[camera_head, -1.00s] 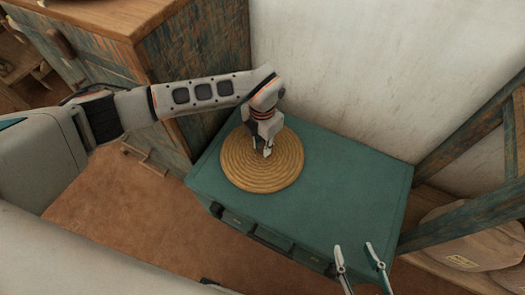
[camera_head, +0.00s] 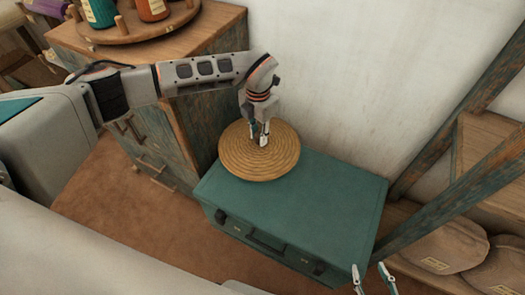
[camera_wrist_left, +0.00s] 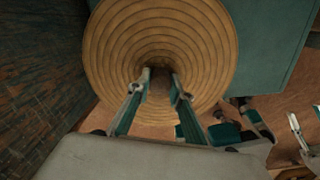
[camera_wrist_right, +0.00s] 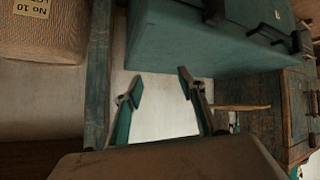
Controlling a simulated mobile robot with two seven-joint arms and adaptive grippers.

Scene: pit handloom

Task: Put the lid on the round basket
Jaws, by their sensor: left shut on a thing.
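The lid (camera_head: 258,165) is a round, flat disc of coiled tan straw, seen from above in the head view. My left gripper (camera_head: 260,139) is over its middle and shut on its grip, which the fingers mostly hide. The left wrist view also shows the lid (camera_wrist_left: 200,55) between and beyond the fingers (camera_wrist_left: 160,82). The lid overlaps the left part of the teal chest in the head view and appears to be held above it. My right gripper (camera_head: 374,278) is open and empty near the chest's front right corner. I cannot make out the round basket.
The teal chest (camera_head: 310,205) has a clear top to the right of the lid. A wooden drawer cabinet (camera_head: 195,85) stands behind left, with a round spool tray (camera_head: 138,29) on top. Slanted timber posts (camera_head: 455,190) and labelled tan sacks (camera_head: 425,240) are at the right.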

